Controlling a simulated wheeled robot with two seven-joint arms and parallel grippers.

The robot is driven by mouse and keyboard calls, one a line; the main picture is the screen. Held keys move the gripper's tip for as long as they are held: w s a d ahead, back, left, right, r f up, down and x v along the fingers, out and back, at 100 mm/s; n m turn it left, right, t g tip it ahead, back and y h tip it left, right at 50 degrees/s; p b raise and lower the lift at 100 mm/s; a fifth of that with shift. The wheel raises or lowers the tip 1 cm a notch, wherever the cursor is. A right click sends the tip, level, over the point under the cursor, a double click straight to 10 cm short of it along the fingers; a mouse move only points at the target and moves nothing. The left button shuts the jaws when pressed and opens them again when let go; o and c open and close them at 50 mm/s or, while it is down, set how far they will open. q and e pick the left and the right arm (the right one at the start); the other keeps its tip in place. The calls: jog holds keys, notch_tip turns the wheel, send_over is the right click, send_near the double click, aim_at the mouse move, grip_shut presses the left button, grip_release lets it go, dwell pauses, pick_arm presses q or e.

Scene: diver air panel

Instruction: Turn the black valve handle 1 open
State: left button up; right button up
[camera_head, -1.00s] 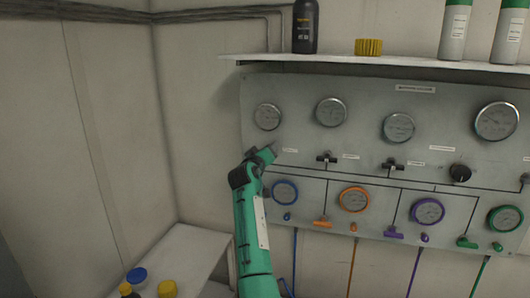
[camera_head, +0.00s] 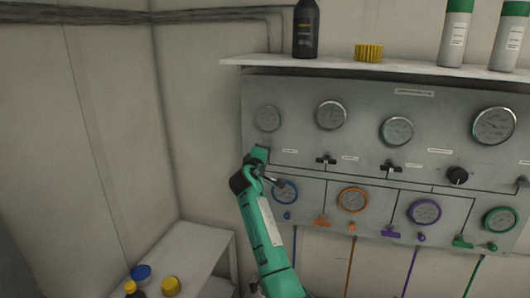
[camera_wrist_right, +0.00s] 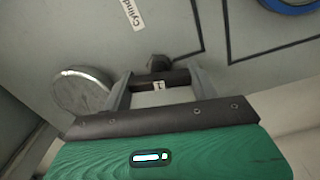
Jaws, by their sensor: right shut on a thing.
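The black valve handle 1 shows in the right wrist view (camera_wrist_right: 173,79) as a dark bar with a white "1" tag, below a dark round knob. My right gripper (camera_wrist_right: 160,84) has one finger at each end of the bar and is shut on it. In the head view my right gripper (camera_head: 258,157) is at the left end of the grey panel (camera_head: 300,92), below the leftmost gauge (camera_head: 267,118). There the gripper hides handle 1, so its angle cannot be told. My left gripper is not in view.
Two more black valve handles (camera_head: 326,160) (camera_head: 391,167) sit to the right, with a black knob (camera_head: 457,175) beyond. A blue-ringed gauge (camera_head: 285,191) is close beside my wrist. A shelf (camera_head: 400,67) with bottles overhangs the panel. A small table (camera_head: 190,250) stands lower left.

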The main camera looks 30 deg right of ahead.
dwell(0.3)
jog(key=o, duration=1)
jog(key=shift+d, duration=0.1)
jog(key=b+v, duration=0.5)
jog(key=v, duration=0.8)
jog(key=shift+s+a+b, duration=0.25)
jog(key=shift+s+b, duration=0.05)
jog(key=shift+b, duration=0.1)
